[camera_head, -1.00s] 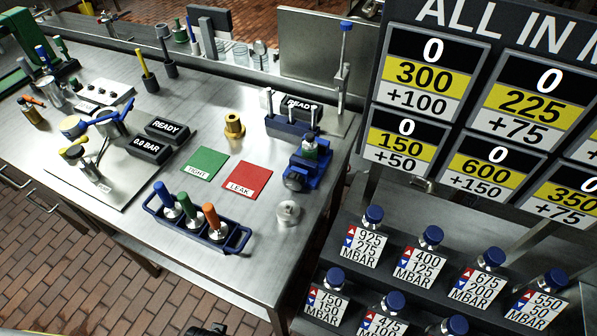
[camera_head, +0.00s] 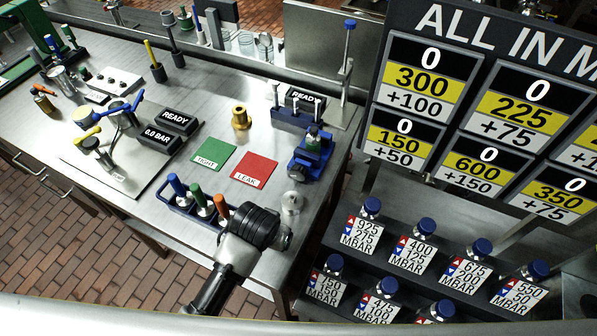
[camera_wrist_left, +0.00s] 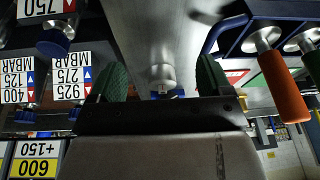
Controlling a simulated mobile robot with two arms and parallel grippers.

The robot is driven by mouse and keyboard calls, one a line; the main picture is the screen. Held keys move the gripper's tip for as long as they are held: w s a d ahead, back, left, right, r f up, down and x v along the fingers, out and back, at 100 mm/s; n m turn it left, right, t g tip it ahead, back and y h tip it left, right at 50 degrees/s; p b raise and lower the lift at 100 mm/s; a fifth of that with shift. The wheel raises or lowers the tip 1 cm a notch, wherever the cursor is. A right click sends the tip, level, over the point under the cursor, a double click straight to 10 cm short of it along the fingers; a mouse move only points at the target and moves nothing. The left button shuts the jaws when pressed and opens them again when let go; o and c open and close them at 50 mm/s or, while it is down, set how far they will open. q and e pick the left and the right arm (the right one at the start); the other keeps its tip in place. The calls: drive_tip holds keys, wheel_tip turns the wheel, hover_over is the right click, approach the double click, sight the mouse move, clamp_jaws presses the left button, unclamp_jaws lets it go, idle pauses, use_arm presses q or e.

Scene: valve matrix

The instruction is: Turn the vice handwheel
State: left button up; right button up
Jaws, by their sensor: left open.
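The blue vice (camera_head: 312,150) stands near the right edge of the metal table, with a small part with a green band in it. Its round handwheel (camera_head: 296,172) faces the front of the table and looks small. My left gripper (camera_head: 284,239) is over the table's front right edge, in front of the vice and apart from the handwheel. It is open; its green fingertips show in the left wrist view (camera_wrist_left: 156,82), with a silver fitting (camera_wrist_left: 162,76) beyond the gap between them. That fitting (camera_head: 291,203) stands on the table between gripper and vice. My right gripper is out of view.
A blue tray (camera_head: 183,209) with several coloured-handled tools stands just left of my gripper; an orange handle (camera_wrist_left: 283,87) is close in the wrist view. Green (camera_head: 215,157) and red (camera_head: 255,169) cards lie behind.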

use_arm(q)
drive_tip(key=w+d+r+m+t+y, duration=0.1)
drive_tip(key=w+d+r, duration=0.1)
drive_tip(key=w+d, duration=0.55)
drive_tip(key=m+t+y, duration=0.1)
drive_tip(key=t+y, duration=0.1)
approach(299, 175)
drive_tip(key=shift+g, duration=0.3)
drive_tip(key=x, duration=1)
drive_tip(key=shift+w+r+p, duration=0.15)
drive_tip(key=shift+w+p, duration=0.15)
drive_tip(key=shift+p, duration=0.1)
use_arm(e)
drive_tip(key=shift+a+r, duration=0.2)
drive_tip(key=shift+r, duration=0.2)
